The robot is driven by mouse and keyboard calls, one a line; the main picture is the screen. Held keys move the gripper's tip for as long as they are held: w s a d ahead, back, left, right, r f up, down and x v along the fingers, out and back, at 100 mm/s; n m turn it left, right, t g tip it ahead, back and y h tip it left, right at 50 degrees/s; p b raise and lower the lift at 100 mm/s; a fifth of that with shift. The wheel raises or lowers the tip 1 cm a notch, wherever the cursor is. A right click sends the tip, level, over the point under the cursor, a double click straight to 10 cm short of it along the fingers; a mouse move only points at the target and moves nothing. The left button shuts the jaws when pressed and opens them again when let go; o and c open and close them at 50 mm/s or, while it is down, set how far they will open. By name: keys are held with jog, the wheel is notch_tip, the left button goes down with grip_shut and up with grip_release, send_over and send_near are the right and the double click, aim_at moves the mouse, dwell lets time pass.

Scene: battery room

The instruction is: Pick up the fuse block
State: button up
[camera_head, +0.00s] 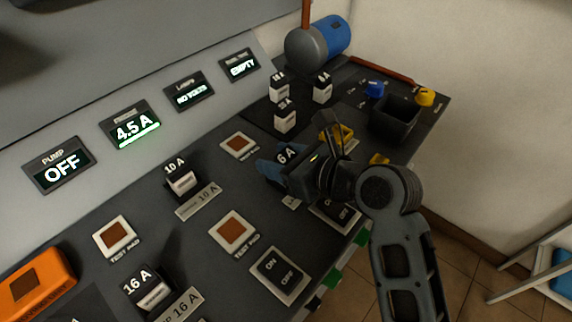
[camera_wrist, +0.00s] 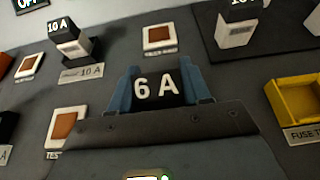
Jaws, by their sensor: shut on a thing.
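The fuse block marked 6 A (camera_head: 286,154) is a dark block with white lettering on the sloping console. My gripper (camera_head: 280,168) has its blue fingers around it. In the wrist view the 6 A block (camera_wrist: 157,86) sits between the two blue fingers of my gripper (camera_wrist: 160,92), which are shut on its sides. Its lower part is hidden by my gripper, so I cannot tell whether it touches the panel. Two similar blocks, marked 10 A (camera_head: 181,180) and 16 A (camera_head: 146,290), stand upright to the left behind their labels.
Several small black-and-white blocks (camera_head: 285,118) stand on a dark plate at the back. A black open bin (camera_head: 394,122) is at the right. A yellow holder (camera_wrist: 294,97) lies right of my gripper. Test pads (camera_head: 233,232) and an ON/OFF switch (camera_head: 279,273) are nearby.

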jog(key=c, duration=0.5)
jog(key=shift+r, duration=0.15)
